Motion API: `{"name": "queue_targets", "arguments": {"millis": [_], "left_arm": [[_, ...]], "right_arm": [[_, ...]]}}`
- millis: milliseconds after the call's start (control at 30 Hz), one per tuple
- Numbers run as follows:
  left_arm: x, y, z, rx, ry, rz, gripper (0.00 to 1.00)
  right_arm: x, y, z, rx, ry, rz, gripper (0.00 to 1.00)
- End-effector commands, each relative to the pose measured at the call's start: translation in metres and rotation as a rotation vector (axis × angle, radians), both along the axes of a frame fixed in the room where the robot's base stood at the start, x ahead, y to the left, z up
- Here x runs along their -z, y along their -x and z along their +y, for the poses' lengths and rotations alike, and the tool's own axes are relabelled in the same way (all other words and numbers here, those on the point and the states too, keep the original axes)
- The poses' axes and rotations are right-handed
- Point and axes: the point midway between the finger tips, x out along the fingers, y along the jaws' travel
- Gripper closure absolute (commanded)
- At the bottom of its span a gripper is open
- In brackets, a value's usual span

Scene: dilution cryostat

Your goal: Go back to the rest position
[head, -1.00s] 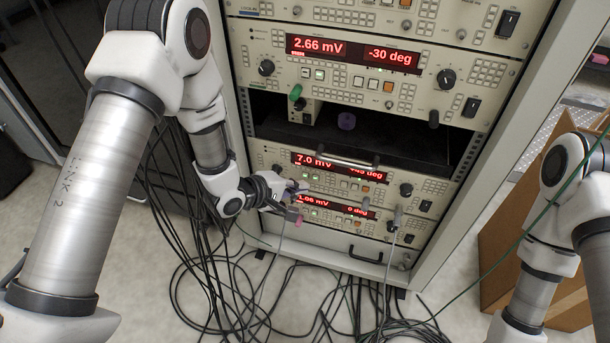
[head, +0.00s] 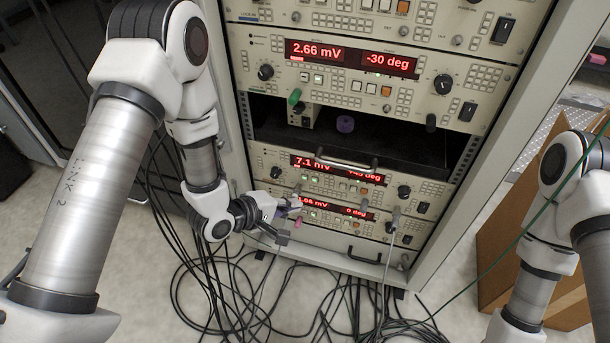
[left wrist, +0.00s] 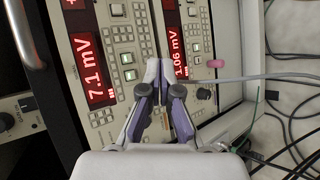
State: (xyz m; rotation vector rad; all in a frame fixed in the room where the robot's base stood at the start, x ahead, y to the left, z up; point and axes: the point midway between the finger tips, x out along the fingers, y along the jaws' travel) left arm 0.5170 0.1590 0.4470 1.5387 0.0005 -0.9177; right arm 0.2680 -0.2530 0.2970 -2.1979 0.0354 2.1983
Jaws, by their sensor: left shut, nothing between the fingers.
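My left gripper (head: 297,203) is shut and empty in front of the two lower instruments of the rack, near their left side. In the left wrist view, its two purple-grey fingers (left wrist: 163,66) meet at the tips, close to the panel between the red displays. My right arm (head: 545,235) shows at the right edge of the head view, but its gripper is out of frame.
The rack (head: 232,120) holds several instruments, including one reading 2.66 mV (head: 345,56). A pink knob (left wrist: 203,94) and a grey cable (left wrist: 260,77) lie close beside the left fingers. Black cables (head: 215,290) cover the floor.

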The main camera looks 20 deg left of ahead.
Motion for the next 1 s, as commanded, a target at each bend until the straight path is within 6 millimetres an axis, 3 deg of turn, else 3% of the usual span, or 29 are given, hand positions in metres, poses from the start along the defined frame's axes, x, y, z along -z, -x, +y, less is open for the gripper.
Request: {"name": "queue_targets", "arguments": {"millis": [233, 333, 467, 633, 800, 1000], "left_arm": [[0.002, 0.001, 0.0, 0.0, 0.0, 0.005, 1.0], [0.022, 0.015, -0.001, 0.003, -0.001, 0.049, 1.0], [0.073, 0.063, 0.009, -0.037, -0.058, 0.206, 1.0], [0.135, 0.154, 0.049, 0.134, -0.452, 0.383, 1.0], [0.15, 0.214, 0.078, 0.446, -0.741, 0.473, 1.0], [0.149, 0.248, 0.095, 0.829, -0.917, 0.476, 1.0]], "right_arm": [[0.0, 0.0, 0.0, 0.0, 0.0, 0.0, 1.0], [0.0, 0.0, 0.0, 0.0, 0.0, 0.0, 1.0], [0.0, 0.0, 0.0, 0.0, 0.0, 0.0, 1.0], [0.0, 0.0, 0.0, 0.0, 0.0, 0.0, 1.0], [0.0, 0.0, 0.0, 0.0, 0.0, 0.0, 1.0], [0.0, 0.0, 0.0, 0.0, 0.0, 0.0, 1.0]]}}
